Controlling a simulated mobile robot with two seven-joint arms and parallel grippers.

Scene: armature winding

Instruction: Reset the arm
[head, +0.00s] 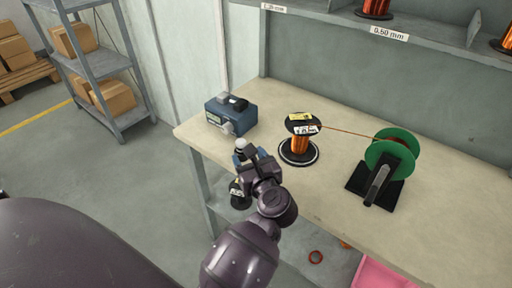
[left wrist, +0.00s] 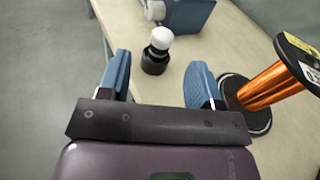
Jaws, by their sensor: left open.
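My left gripper (head: 250,155) is over the front edge of the bench, its two blue fingers apart and nothing between them. In the left wrist view the open fingers (left wrist: 160,68) point toward a small black piece with a white round top (left wrist: 159,45), which stands upright on the bench just beyond the fingertips. Its white top also shows in the head view (head: 241,144). A spool of copper wire (head: 300,145) stands on a round black base to the right of the gripper; it shows in the left wrist view too (left wrist: 270,88). My right gripper is not in view.
A blue box-shaped device (head: 231,114) sits behind the gripper. A wire runs from the copper spool to a green reel (head: 389,150) on a black stand. A pink bin (head: 385,275) is below the bench (head: 440,215). The bench's front right is clear.

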